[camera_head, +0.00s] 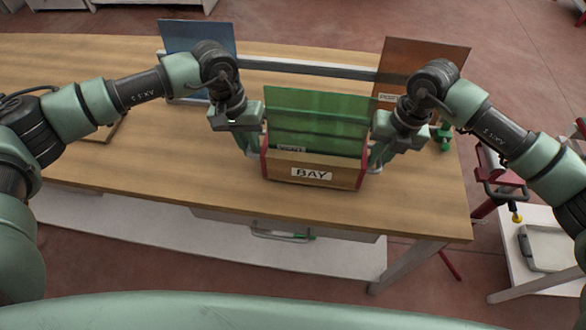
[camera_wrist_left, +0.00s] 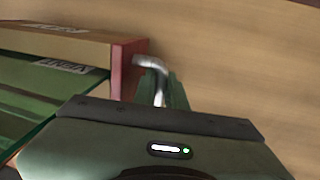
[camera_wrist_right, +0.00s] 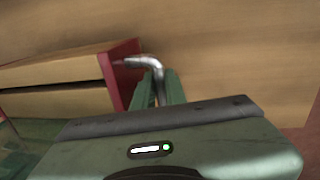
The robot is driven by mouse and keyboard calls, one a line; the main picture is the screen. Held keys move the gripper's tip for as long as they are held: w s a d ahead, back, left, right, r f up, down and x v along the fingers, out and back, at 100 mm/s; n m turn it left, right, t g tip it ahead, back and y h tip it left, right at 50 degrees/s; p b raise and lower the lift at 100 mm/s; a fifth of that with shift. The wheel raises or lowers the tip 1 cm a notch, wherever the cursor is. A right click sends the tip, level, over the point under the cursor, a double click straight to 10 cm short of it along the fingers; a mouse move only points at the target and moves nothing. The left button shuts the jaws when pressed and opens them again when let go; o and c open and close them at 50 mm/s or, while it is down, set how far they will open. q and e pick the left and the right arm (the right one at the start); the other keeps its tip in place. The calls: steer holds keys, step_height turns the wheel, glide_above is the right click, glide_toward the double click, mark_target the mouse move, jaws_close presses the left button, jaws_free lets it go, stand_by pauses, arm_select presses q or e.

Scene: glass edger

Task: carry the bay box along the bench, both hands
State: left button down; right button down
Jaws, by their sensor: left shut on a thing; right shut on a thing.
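The bay box (camera_head: 340,173), wooden with red ends and a "BAY" label, is upright over the front part of the bench (camera_head: 120,165). A green glass pane (camera_head: 318,115) stands in it. My left gripper (camera_head: 250,145) is shut on the bent metal handle (camera_wrist_left: 155,66) at the box's left red end (camera_wrist_left: 126,68). My right gripper (camera_head: 376,152) is shut on the handle (camera_wrist_right: 145,62) at the other red end (camera_wrist_right: 122,66). I cannot tell whether the box's underside touches the bench.
A blue pane (camera_head: 195,42) and an orange-brown pane (camera_head: 425,62) stand at the back, with a metal rail (camera_head: 305,68) between them. A small green object (camera_head: 443,138) is near the right edge. Bare bench top lies left of the box. A tray (camera_head: 552,247) rests on a side table.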

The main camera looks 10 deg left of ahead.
arm_select(q)
steer(key=shift+w+a+f+b, duration=0.1)
steer(key=shift+a+f+b, duration=0.1)
steer(key=shift+f+b, duration=0.35)
arm_select(e)
steer(key=shift+d+f, duration=0.2)
steer(key=shift+f, duration=0.5)
arm_select(q)
steer(key=c, duration=1.9)
jaws_free()
steer(key=shift+f, duration=0.35)
arm_select(e)
steer(key=c, duration=1.9)
jaws_free()
steer(key=shift+f, duration=0.2)
arm_select(q)
steer(key=o, duration=0.4)
steer(key=shift+r, duration=0.15)
arm_select(e)
steer(key=o, duration=0.4)
steer(key=shift+r, duration=0.15)
arm_select(q)
steer(key=shift+o, duration=0.2)
steer(key=shift+d, duration=0.1)
arm_select(e)
steer(key=shift+o, duration=0.2)
steer(key=shift+a, duration=0.1)
arm_select(q)
steer(key=shift+r, duration=0.1)
